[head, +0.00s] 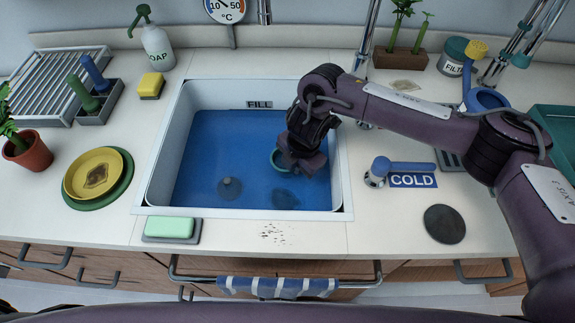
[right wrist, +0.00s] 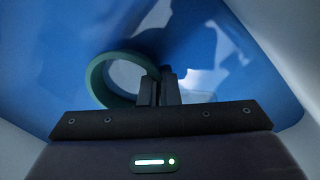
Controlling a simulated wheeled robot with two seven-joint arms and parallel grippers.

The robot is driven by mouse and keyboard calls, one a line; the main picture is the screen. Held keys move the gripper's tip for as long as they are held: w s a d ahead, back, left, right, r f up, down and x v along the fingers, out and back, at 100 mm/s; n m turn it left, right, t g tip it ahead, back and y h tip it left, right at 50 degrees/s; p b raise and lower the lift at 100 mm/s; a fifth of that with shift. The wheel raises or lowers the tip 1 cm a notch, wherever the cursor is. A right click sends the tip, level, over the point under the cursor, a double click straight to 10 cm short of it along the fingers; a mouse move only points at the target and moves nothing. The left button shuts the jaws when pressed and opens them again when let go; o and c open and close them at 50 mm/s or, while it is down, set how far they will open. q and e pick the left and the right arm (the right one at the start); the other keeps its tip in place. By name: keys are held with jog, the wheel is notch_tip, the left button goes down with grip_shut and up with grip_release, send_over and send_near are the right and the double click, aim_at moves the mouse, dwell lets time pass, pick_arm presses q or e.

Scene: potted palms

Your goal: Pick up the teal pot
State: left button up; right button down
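The teal pot (head: 276,160) shows in the head view as a small teal ring in the right part of the blue-bottomed sink (head: 160,150), partly hidden by my right gripper (head: 284,165). In the right wrist view the teal pot (right wrist: 97,82) is a round ring with its open mouth towards the camera. The two dark fingers of my right gripper (right wrist: 159,90) stand close together over the ring's right-hand wall and appear shut on it. That stretch of wall is hidden by the fingers. My left gripper is not in view.
The sink walls enclose my right gripper closely on the right. A dark round drain (head: 229,188) and a dark shadow patch lie on the sink bottom. Green soap (head: 169,228) lies at the front edge; a blue COLD tap (head: 378,170) stands right. The sink's left half is clear.

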jog(key=shift+r, duration=0.7)
notch_tip(320, 180, up, 19)
jog(key=p, duration=0.2)
jog(key=shift+f, duration=0.2)
dwell(1.6)
